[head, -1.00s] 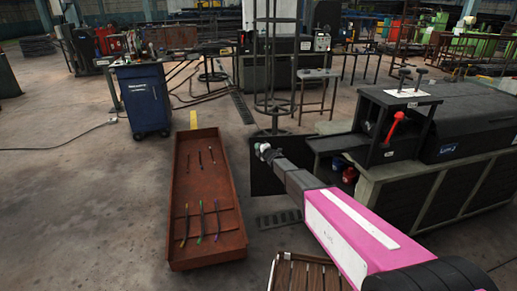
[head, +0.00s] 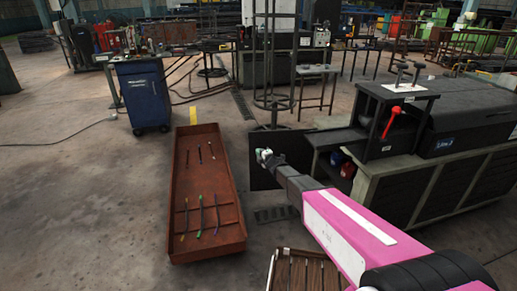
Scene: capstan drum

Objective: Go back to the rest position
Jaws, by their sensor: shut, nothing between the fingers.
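My gripper (head: 264,156) is at the end of my pink and black arm, near the middle of the head view. It is small in the picture and looks shut and empty. It shows in front of a dark upright panel (head: 266,172), to the right of the rusty brown tray (head: 174,228). I cannot tell its exact height above the floor.
The tray holds several thin coloured rods. A second brown tray (head: 272,275) with rods is at the bottom, partly behind my arm. A dark machine (head: 460,125) with a red handle (head: 392,122) stands right. A blue cabinet (head: 143,95) stands back left.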

